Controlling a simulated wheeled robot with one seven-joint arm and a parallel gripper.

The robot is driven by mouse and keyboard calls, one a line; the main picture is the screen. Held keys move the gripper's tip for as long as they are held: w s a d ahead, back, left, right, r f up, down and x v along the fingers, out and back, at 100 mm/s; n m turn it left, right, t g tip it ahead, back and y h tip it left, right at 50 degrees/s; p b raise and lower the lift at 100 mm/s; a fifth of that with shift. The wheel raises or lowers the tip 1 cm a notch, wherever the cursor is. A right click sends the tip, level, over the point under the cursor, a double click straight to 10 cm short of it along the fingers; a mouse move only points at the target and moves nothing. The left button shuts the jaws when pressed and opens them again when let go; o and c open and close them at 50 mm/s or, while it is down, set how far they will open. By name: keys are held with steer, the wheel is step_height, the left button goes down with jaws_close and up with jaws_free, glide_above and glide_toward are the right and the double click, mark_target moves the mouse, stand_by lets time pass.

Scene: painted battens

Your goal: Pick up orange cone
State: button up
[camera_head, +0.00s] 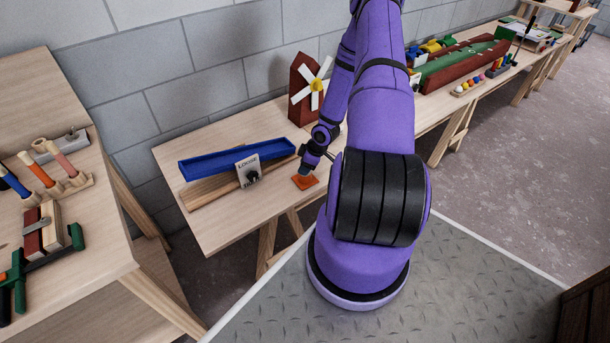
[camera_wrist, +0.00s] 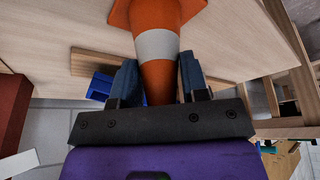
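The orange cone (camera_wrist: 158,45) has a white band and a square base. It stands upright on the workbench, with its narrow end towards my gripper in the wrist view. In the head view only its orange base (camera_head: 305,183) shows clearly, at the bench's front edge; my arm and gripper hide part of the rest. My gripper (camera_wrist: 158,68) is over the cone, with a blue-grey finger along each side of it. I see no clear gap between the fingers and the cone. The gripper also shows in the head view (camera_head: 307,170), just above the base.
A dark red windmill block (camera_head: 303,90) stands behind. Another bench (camera_head: 90,240) with tools is at far left.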

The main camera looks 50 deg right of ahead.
steer(key=shift+c, duration=0.9)
steer(key=shift+r, duration=0.1)
